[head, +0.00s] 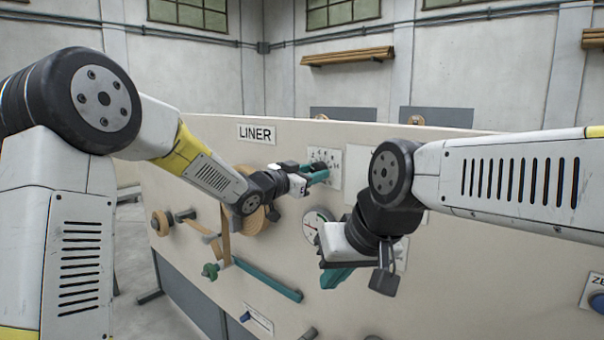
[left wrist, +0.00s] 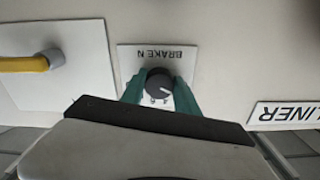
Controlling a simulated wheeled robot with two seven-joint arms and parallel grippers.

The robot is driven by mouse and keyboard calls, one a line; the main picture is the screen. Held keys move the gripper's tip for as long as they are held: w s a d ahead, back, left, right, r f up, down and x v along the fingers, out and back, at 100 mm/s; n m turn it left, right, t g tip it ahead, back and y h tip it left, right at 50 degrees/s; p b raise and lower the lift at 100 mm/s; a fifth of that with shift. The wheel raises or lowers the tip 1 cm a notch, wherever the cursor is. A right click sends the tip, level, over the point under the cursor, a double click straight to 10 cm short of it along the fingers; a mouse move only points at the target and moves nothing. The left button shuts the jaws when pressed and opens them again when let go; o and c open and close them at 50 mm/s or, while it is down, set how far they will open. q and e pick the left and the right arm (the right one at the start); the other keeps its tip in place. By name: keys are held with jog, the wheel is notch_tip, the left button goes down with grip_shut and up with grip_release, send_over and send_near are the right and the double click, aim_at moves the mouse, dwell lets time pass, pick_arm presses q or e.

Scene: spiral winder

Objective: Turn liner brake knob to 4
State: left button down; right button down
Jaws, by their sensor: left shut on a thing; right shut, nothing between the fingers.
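The liner brake knob (left wrist: 158,82) is dark and round, with a white pointer mark, on a white plate (left wrist: 128,58) lettered BRAKE N, upside down in the left wrist view. Its teal fingers stand on either side of it. My left gripper (head: 317,174) is shut on this knob. In the head view the plate (head: 322,156) with its ring of marks shows behind the fingers, and the knob is hidden. My right gripper (head: 337,278) is shut and empty, lower and in front of the panel.
A LINER sign (head: 257,134) is on the panel (head: 400,315). A yellow handle (left wrist: 24,64) shows beside the plate in the wrist view.

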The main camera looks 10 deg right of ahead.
pick_arm(q)
jog(key=m, duration=0.4)
jog(key=shift+m, duration=0.3)
jog(key=m, duration=0.4)
jog(key=shift+w+a+m, duration=0.1)
jog(key=shift+m, duration=0.2)
jog(key=c, duration=0.9)
grip_release()
jog(key=shift+r, duration=0.1)
jog(key=v, duration=0.7)
jog(key=shift+s+a, duration=0.25)
jog(key=shift+a, duration=0.1)
